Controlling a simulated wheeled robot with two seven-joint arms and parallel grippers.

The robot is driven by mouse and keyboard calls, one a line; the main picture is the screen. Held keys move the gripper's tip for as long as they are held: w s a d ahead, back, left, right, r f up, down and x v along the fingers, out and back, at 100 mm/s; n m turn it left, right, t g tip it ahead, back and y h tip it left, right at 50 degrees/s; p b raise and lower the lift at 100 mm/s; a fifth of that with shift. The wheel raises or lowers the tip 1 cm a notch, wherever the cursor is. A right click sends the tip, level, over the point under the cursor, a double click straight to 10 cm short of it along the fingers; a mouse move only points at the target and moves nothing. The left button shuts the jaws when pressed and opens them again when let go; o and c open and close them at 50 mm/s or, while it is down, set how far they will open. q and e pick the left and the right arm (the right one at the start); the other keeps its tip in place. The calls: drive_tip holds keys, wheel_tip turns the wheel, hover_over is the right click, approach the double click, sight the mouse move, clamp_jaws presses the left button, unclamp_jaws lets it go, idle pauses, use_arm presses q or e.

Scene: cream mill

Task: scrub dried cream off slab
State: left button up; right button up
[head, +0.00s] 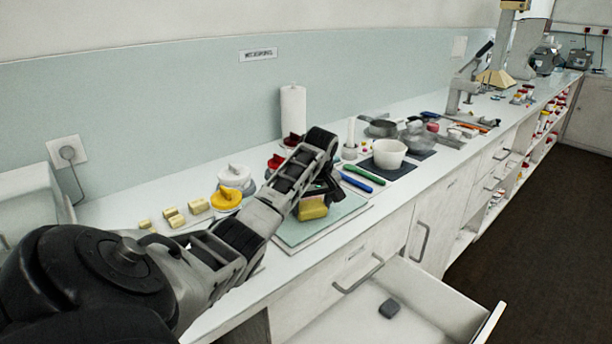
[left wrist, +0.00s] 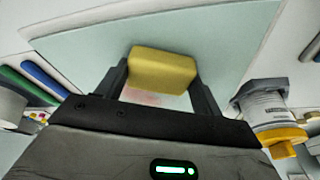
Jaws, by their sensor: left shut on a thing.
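The pale green slab (head: 292,232) lies on the white counter near its front edge. It fills much of the left wrist view (left wrist: 235,35). My left gripper (head: 318,202) is over the slab, shut on a yellow sponge (head: 312,211). In the left wrist view the sponge (left wrist: 165,68) sits between the two fingers. A faint pinkish smear of dried cream (left wrist: 143,98) shows on the slab between the fingers, beside the sponge. I cannot tell whether the sponge touches the slab. My right gripper is not in view.
An open drawer (head: 345,325) with a small grey object (head: 389,308) juts out below the counter. A yellow-lidded jar (head: 227,200) stands left of the slab. Blue and green tools (head: 357,183) and a white bowl (head: 389,153) are to its right.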

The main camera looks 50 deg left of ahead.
use_arm(q)
drive_tip(key=shift+d, duration=0.25)
